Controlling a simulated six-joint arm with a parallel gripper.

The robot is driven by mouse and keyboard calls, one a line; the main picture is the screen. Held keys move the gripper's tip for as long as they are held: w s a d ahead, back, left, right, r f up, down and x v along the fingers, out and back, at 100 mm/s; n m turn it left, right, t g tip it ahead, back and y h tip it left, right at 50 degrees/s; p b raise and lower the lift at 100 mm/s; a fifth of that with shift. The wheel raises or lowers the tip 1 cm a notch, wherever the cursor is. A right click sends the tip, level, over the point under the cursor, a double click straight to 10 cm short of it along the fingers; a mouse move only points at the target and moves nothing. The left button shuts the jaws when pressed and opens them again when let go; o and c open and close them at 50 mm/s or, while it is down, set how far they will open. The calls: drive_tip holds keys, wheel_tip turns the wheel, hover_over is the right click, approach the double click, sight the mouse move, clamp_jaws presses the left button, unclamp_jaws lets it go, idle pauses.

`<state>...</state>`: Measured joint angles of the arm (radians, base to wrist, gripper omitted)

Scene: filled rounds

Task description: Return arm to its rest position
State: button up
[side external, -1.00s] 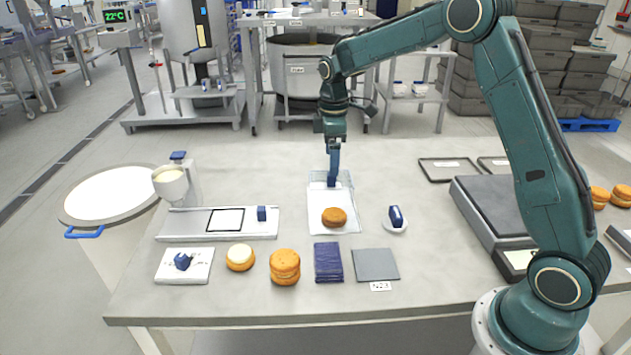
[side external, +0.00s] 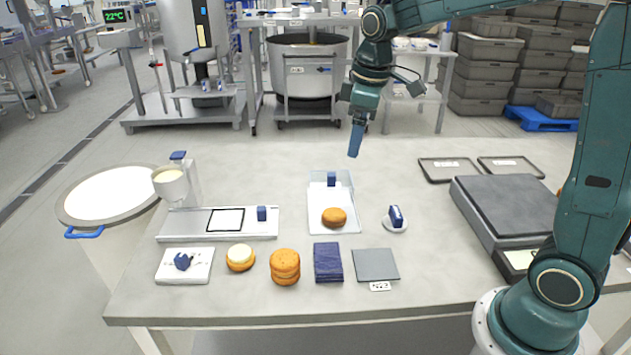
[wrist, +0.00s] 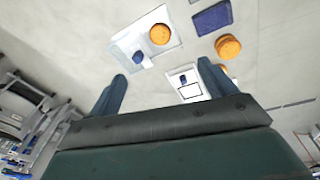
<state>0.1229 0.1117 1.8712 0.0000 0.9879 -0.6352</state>
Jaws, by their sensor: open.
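My gripper (side external: 356,140) is raised above the back of the table, tilted, open and empty. In the wrist view my gripper (wrist: 160,85) shows its two blue fingers spread wide with nothing between them. Below it in the side view lies a white tray (side external: 318,208) with a clear back part. A brown round (side external: 334,217) lies on this tray, and a small blue block (side external: 331,179) stands at its back. The round also shows in the wrist view (wrist: 160,34).
A stack of rounds (side external: 285,266), a cream-topped round (side external: 240,257), a dark blue pack (side external: 328,262) and a grey square (side external: 376,264) line the front. A grey scale (side external: 510,205) stands right. A white cup (side external: 171,183) stands left. The table's back is mostly clear.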

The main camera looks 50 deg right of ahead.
drive_tip(key=s+a+r+m+t, duration=0.1)
drive_tip(key=s+a+m, duration=0.1)
drive_tip(key=s, duration=0.9)
drive_tip(key=s+a+r+m+t, duration=0.1)
drive_tip(key=s+a+m+t, duration=0.1)
drive_tip(key=s, duration=0.9)
drive_tip(key=shift+a+m+t, duration=0.3)
drive_tip(key=shift+a+m, duration=0.15)
drive_tip(key=shift+m, duration=0.45)
